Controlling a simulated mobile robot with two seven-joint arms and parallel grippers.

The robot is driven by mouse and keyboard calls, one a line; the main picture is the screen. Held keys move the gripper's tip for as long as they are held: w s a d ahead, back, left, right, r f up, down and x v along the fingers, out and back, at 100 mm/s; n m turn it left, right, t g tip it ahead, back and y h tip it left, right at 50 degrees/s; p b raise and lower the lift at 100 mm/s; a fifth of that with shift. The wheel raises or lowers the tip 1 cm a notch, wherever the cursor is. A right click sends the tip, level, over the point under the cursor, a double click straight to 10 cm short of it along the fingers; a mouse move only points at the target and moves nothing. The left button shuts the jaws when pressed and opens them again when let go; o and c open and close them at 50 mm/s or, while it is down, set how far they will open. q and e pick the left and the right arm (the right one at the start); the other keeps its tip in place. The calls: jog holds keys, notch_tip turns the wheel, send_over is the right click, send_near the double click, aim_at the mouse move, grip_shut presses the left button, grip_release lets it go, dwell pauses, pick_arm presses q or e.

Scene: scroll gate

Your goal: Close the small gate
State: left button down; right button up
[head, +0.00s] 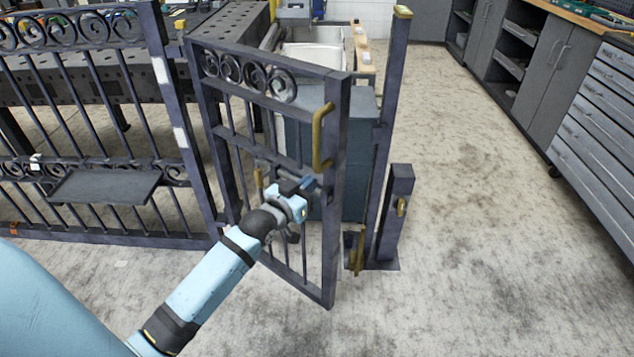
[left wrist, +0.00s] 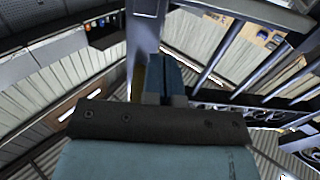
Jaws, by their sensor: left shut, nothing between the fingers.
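The small gate (head: 342,180) is a dark metal frame with scrolls along its top and a brass handle (head: 321,138) near its free edge. It stands ajar, its free edge swung toward me and apart from the latch post (head: 383,150). My left gripper (head: 312,184) is shut and empty, at the gate's bars below the handle; I cannot tell whether it touches them. In the left wrist view, the gripper (left wrist: 172,80) is in front of the gate's bars (left wrist: 222,52). My right gripper is not in view.
A fixed fence (head: 180,130) with a small dark shelf (head: 104,186) stands on the left. A short post (head: 395,215) with brass fittings stands beside the latch post. Grey drawers (head: 600,130) line the right side. The floor (head: 480,230) at the right is clear.

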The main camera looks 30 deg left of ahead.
pick_arm(q)
jog(key=shift+w+d+b, duration=0.1)
jog(key=shift+w+b, duration=0.25)
jog(key=shift+w, duration=1.25)
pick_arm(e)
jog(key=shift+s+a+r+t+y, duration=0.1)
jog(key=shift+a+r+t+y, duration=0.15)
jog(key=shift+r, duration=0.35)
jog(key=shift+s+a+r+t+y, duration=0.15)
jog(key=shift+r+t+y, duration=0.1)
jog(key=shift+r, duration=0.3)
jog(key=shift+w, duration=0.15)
pick_arm(q)
jog(key=shift+w, duration=0.1)
